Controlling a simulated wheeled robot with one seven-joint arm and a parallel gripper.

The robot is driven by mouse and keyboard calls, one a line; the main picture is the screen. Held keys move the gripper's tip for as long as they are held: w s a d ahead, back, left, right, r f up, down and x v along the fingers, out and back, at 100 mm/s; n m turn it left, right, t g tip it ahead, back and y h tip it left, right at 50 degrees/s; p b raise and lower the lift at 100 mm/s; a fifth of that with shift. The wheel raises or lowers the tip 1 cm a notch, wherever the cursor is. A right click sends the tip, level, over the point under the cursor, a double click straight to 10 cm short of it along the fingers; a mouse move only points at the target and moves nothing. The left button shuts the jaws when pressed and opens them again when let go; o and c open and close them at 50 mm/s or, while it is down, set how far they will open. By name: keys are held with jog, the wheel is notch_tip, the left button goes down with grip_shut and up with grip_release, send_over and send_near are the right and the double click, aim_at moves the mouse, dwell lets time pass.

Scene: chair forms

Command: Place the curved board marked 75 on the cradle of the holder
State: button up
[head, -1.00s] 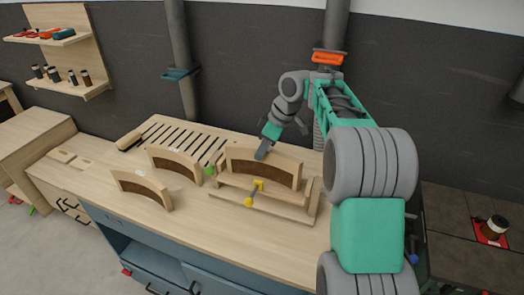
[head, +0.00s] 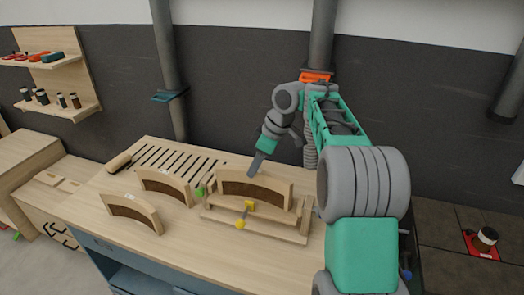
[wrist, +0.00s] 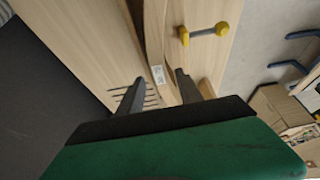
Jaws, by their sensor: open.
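A curved wooden board (head: 256,191) with a dark inner face stands upright in the wooden holder (head: 262,229), behind its front rail. I cannot tell how fully it rests on the cradle. My gripper (head: 253,173) is at the board's top edge in the head view. In the wrist view my gripper (wrist: 158,92) is open, its fingers on either side of a board edge bearing a small white label (wrist: 158,75). The label is too small to read. The holder has a yellow-knobbed clamp (head: 243,213) at its front and a green knob (head: 200,191) at left.
Two more curved boards, one nearer (head: 133,213) and one farther (head: 164,186), stand left of the holder. A slatted rack (head: 165,158) lies behind them. The bench front (head: 190,250) is clear. A pipe (head: 320,45) rises behind my arm.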

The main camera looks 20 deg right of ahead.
jog(key=p+v, duration=0.4)
jog(key=v, duration=0.5)
jog(key=s+a+r+m+t, duration=0.1)
jog(key=s+a+r+m, duration=0.2)
jog(key=s+a, duration=0.15)
jog(key=s+a+m+h, duration=0.1)
jog(key=s+a+m, duration=0.2)
jog(key=s, duration=0.3)
jog(key=s+d+f+m+h, duration=0.1)
jog(key=s+f+m, duration=0.1)
jog(key=s+f, duration=0.2)
jog(key=s+d+f+m+t+h, duration=0.1)
jog(key=s+d+f+m, duration=0.1)
jog(key=s, duration=0.7)
notch_tip(320, 180, down, 3)
jog(key=shift+s+d+r+m+t+h, duration=0.15)
jog(key=shift+d+m+t+h, duration=0.2)
jog(key=shift+m, duration=0.45)
